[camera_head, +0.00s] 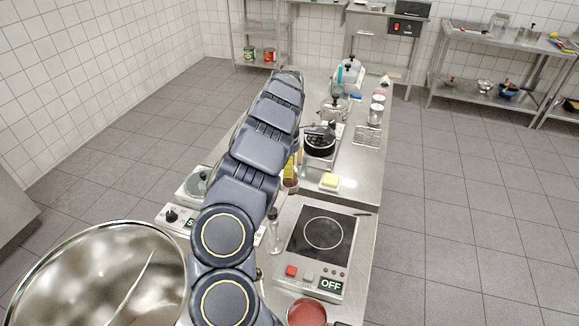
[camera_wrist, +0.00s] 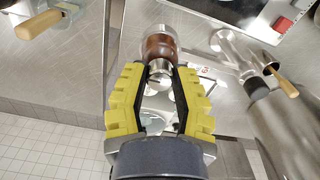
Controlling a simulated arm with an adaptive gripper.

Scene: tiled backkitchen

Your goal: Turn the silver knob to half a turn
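A silver knob (camera_wrist: 160,72) shows between the fingertips in the wrist view. It adjoins a rounded brown-and-silver body (camera_wrist: 160,44). In the head view a small brown item (camera_head: 290,185) shows beneath the end of my arm, and the knob itself is hidden there. My gripper (camera_wrist: 161,70) has yellow fingers with dark pads, one on each side of the knob. Its fingers stand apart with the knob between their tips. I cannot tell whether the pads touch it. In the head view only a bit of yellow finger (camera_head: 290,168) shows past my arm.
An induction hob (camera_head: 322,235) reading OFF stands in front. A yellow block on a white dish (camera_head: 330,181), a black pan (camera_head: 320,143) and a wire rack (camera_head: 367,137) stand on the counter. A large metal bowl (camera_head: 100,285) is at lower left. Wooden-handled items flank the gripper in the wrist view.

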